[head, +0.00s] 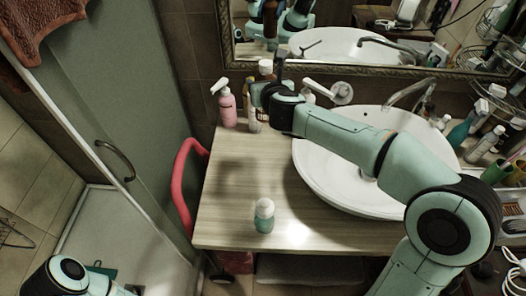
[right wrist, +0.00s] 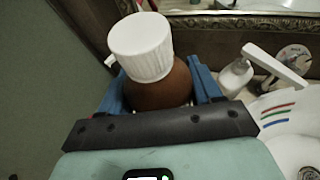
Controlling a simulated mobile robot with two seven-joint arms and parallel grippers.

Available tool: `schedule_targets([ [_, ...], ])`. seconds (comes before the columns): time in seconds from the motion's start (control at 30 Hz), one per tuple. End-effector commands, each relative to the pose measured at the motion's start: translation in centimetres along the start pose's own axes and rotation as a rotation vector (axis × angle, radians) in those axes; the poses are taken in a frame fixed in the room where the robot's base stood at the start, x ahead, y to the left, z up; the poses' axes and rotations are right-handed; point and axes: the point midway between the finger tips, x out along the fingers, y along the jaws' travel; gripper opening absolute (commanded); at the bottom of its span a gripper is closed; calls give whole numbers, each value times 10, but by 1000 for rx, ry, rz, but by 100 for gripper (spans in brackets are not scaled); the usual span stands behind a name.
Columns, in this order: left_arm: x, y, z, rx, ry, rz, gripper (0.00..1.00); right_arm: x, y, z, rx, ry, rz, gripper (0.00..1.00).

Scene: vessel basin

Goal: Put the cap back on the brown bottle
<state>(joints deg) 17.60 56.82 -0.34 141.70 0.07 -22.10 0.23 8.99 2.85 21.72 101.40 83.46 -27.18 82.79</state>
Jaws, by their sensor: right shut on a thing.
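The brown bottle (right wrist: 160,94) stands between the blue fingers of my right gripper (right wrist: 162,90), which is shut on it. A white ribbed cap (right wrist: 141,47) covers the bottle's top in the right wrist view and hides the neck; I cannot tell whether it is fully seated. In the head view the cap (head: 265,67) shows just above my right gripper (head: 268,92), at the back of the counter by the mirror. The gripper hides most of the bottle there. Part of my left arm shows at the bottom left, but its gripper is out of view.
A pink pump bottle (head: 226,106) stands left of my right gripper. A small green bottle with a white top (head: 264,216) stands near the counter's front edge. The white basin (head: 325,178) and its tap lie to the right. The middle of the wooden counter (head: 235,185) is clear.

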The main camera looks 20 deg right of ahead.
Motion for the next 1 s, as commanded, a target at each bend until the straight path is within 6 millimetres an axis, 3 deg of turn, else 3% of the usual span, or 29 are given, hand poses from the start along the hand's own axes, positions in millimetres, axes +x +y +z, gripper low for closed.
schedule_targets([
  [0.33, 5, -3, 2, -1, -4, -1, 88, 3, 0, -7, -1, 1, 0, 0],
  [0.8, 69, -31, 17, -12, -33, -11, 88, 48, 0, -119, -2, 5, 0, 0],
  [1.0, 78, -34, 18, -13, -35, -12, 88, 59, 0, -143, 0, 1, -1, 0],
])
